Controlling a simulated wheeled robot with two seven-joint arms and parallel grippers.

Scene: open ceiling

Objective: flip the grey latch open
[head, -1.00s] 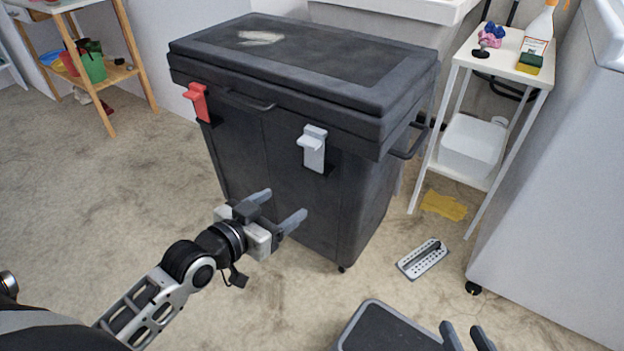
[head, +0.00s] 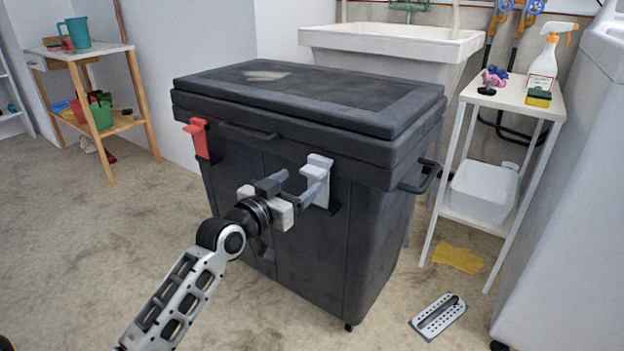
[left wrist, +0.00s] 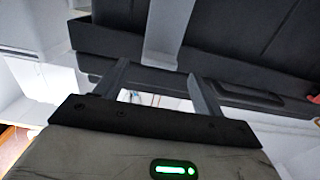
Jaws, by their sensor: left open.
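The grey latch (head: 320,168) is on the front of the black chest (head: 370,235), near its right front corner, below the lid edge. It hangs upright against the chest. My left gripper (head: 299,185) is open, with its fingers pointing at the latch, and one finger overlaps the latch's lower part. In the left wrist view the latch (left wrist: 168,32) shows just beyond and between the two open fingers (left wrist: 160,85). I cannot tell whether a finger touches it. My right gripper is out of view.
A red latch (head: 199,138) is on the chest's left front. A side handle (head: 420,178) sticks out at right. A white shelf (head: 505,95) with a spray bottle (head: 546,55) stands right. A metal grater-like thing (head: 438,316) lies on the floor, with open floor at front left.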

